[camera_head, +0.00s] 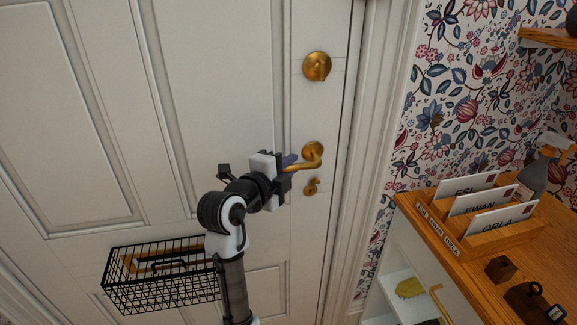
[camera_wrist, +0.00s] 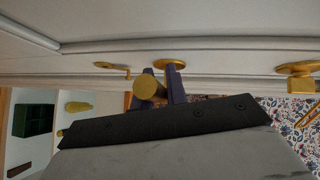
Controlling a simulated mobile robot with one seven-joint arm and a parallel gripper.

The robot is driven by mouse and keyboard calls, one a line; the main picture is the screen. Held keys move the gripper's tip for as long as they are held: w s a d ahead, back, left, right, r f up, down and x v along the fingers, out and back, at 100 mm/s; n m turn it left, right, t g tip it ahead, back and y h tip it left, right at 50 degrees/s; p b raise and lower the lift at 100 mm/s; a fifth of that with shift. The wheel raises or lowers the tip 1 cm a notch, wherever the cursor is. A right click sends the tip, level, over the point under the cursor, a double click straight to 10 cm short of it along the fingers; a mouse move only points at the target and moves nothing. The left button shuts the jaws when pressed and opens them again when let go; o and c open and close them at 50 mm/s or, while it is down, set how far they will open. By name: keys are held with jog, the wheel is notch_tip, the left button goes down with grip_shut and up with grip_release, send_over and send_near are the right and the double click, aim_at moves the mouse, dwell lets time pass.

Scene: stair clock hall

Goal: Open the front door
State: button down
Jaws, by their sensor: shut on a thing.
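The white panelled front door (camera_head: 225,90) fills the left and middle of the head view and looks closed against its frame. Its brass lever handle (camera_head: 313,155) is near the door's right edge and points left. My gripper (camera_head: 290,162) is shut on the lever's free end. In the wrist view, the dark fingers (camera_wrist: 160,88) are on both sides of the round brass lever end (camera_wrist: 148,88). A round brass lock with a thumb turn (camera_head: 316,66) is above the lever, and a small brass keyhole cover (camera_head: 311,187) is below it.
A black wire basket (camera_head: 160,275) hangs low on the door, beside my arm. At right, a wooden-topped cabinet (camera_head: 500,262) holds a letter rack (camera_head: 480,238) with named envelopes. White trim (camera_head: 375,130) and floral wallpaper (camera_head: 450,90) lie between door and cabinet.

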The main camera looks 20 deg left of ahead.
aim_at(295, 181)
jog(key=shift+f+b, duration=0.15)
jog(key=shift+b, duration=0.15)
jog(key=f+n+t+b, duration=0.1)
jog(key=b, duration=0.3)
jog(key=f+n+t+b, duration=0.1)
jog(key=n+t+b, duration=0.1)
jog(key=b, duration=0.3)
jog(key=d+f+n+t+b, duration=0.1)
jog(key=b, duration=0.3)
jog(key=shift+w+f+h+b, duration=0.3)
jog(key=shift+f+b, duration=0.1)
jog(key=shift+w+d+f+n+t+b, duration=0.1)
jog(key=shift+w+d+n+t+b, duration=0.05)
jog(key=shift+n+t+b, duration=0.9)
